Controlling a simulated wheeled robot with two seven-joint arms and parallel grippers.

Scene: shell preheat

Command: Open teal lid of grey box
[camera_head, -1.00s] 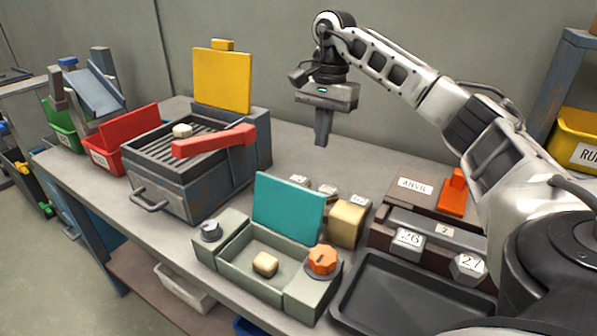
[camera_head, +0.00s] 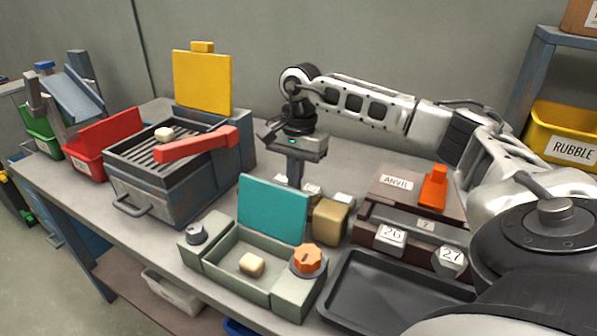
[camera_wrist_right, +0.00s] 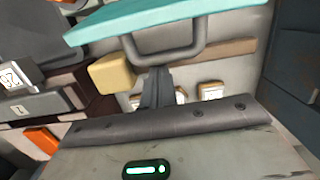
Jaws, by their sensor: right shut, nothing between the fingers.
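The grey-green box (camera_head: 223,268) stands at the front of the bench with its teal lid (camera_head: 272,208) raised upright at the back edge. A pale cream block (camera_head: 252,264) lies inside the box. An orange knob (camera_head: 306,258) is on its right side and a grey knob (camera_head: 197,232) on its left. My right gripper (camera_head: 295,182) points down behind the lid, fingers shut and empty, tips partly hidden by it. In the right wrist view the lid (camera_wrist_right: 165,20) and a grey handle (camera_wrist_right: 165,55) lie beyond the fingers (camera_wrist_right: 157,88); contact cannot be told. My left gripper is not in view.
A tan block (camera_head: 332,221) stands right of the lid. A black tray (camera_head: 375,305) lies front right, below a rack with numbered blocks (camera_head: 391,236). A grill box with a red handle (camera_head: 195,144) and raised yellow lid (camera_head: 203,84) stands left. Yellow rubble bin (camera_head: 568,145) is at right.

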